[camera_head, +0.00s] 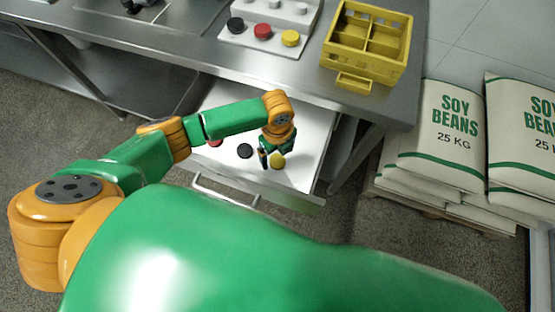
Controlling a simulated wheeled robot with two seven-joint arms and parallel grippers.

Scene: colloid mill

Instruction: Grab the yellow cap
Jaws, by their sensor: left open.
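A yellow cap (278,161) lies in the open white drawer (308,150), near its front. My left gripper (269,160) is just above and beside the yellow cap, pointing down, with its jaws open. I cannot tell whether a finger touches the cap. A black cap (245,151) lies in the drawer to the left of the gripper. A red cap (215,142) is farther left, partly hidden by my left arm. Another yellow cap (290,37) is on the white holder (240,37) on the table. My right gripper is out of view.
The holder also bears a black cap (235,25) and a red cap (262,31). A yellow divided crate (365,64) stands on the steel table (190,52) above the drawer. Soy bean sacks (440,140) are stacked at the right. The drawer's handle (225,196) faces me.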

